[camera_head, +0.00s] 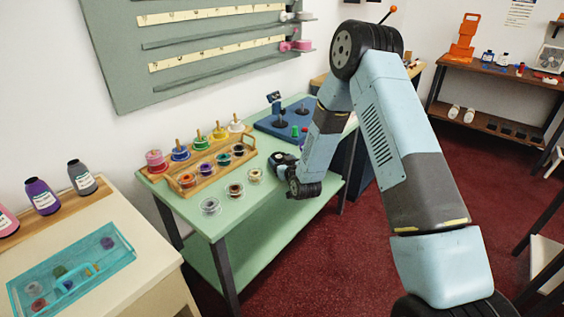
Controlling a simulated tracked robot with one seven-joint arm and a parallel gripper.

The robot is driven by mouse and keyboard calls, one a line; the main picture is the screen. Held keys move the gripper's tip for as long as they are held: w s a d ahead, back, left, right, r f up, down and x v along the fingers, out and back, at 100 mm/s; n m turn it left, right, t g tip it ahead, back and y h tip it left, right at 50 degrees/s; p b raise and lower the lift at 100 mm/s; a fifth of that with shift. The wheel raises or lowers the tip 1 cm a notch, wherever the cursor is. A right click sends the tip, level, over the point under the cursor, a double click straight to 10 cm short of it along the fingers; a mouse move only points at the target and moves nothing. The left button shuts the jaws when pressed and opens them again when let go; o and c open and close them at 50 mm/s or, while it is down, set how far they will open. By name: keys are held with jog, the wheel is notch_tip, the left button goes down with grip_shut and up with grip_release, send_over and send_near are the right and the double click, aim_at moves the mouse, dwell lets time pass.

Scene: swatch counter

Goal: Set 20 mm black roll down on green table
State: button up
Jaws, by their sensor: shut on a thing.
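The green table (252,213) stands left of centre, with a lower shelf. My gripper (279,161) is low over its right part, near the front edge, at the end of my blue arm. It is shut on a dark thing that I take for the black roll; roll and dark fingers merge, and its width cannot be read. Whether it touches the tabletop I cannot tell. Just left of my gripper, a clear-rimmed roll (255,174) lies on the table. A dark-centred roll (234,190) and a pale roll (210,205) lie further toward the front left.
A wooden rack (187,192) with several coloured spools stands at the table's back left. A blue board (268,127) with a dark stand is at the far end. A cream counter with a teal tray (108,268) is at left. The table's front strip is bare.

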jog(key=o, duration=1.1)
jog(key=shift+f, duration=0.1)
jog(key=v, duration=1.2)
jog(key=s+d+r+g+h, duration=0.2)
jog(key=d+r, duration=0.2)
jog(key=r, duration=0.4)
jog(key=s+d+r+m+g+h, duration=0.1)
jog(key=s+d+r, duration=0.1)
jog(key=d+r, duration=0.35)
jog(key=s+d+r+g+h, duration=0.2)
jog(key=d+r, duration=0.1)
jog(key=r, duration=0.7)
jog(key=s+d+r+m+g, duration=0.1)
jog(key=s+d+r, duration=0.1)
jog(key=s, duration=0.7)
jog(key=s+d+r+m+g+h, duration=0.1)
jog(key=s+d+r+g, duration=0.1)
jog(key=s+r, duration=0.3)
jog(key=s+d+r+m+g, duration=0.1)
jog(key=s+d+r, duration=0.2)
jog(key=s, duration=1.1)
jog(key=shift+d+r+m, duration=0.15)
jog(key=shift+d+m, duration=0.15)
jog(key=shift+d, duration=0.35)
